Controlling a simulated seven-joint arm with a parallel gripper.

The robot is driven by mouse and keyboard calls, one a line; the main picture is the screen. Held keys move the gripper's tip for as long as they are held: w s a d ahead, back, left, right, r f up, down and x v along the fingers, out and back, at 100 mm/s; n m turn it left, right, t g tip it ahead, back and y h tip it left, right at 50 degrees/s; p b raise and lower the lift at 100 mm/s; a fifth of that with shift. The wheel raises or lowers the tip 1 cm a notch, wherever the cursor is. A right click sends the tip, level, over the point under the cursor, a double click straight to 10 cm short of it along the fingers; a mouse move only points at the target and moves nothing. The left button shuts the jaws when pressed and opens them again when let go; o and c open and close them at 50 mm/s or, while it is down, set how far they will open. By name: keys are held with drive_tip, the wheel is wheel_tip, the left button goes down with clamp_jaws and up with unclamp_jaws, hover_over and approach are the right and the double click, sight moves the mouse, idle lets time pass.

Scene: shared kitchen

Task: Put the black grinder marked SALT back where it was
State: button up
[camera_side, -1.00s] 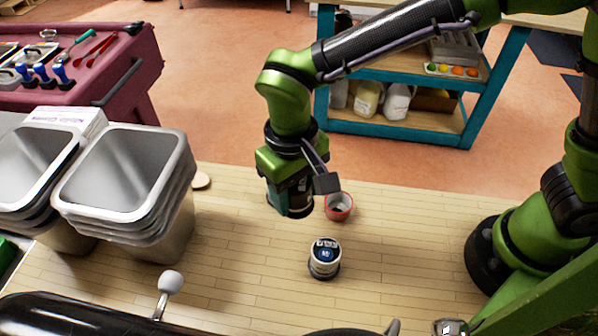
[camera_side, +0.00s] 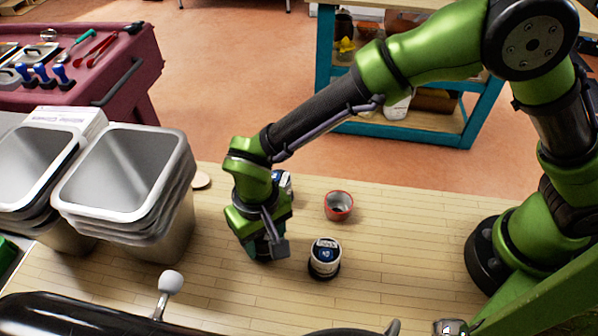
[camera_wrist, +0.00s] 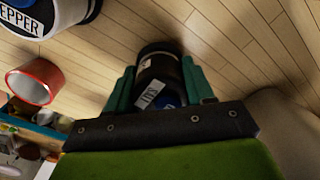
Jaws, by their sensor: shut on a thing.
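The black grinder marked SALT (camera_wrist: 158,75) is between the teal fingers of my gripper (camera_wrist: 160,88) in the wrist view. My gripper is shut on it; the white label and some blue show. In the side view my gripper (camera_side: 268,248) points down, low over the wooden counter, left of the grinder marked PEPPER. The held grinder is hidden there behind my gripper. I cannot tell whether its base touches the counter.
The PEPPER grinder (camera_side: 325,258) stands just right of my gripper, also in the wrist view (camera_wrist: 45,15). A red-rimmed cup (camera_side: 339,206) stands behind it. A blue-and-white item (camera_side: 283,182) is partly hidden behind my arm. Stacked metal pans (camera_side: 130,190) stand left.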

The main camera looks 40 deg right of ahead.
drive_tip(key=shift+f, duration=0.15)
drive_tip(key=o, duration=1.4)
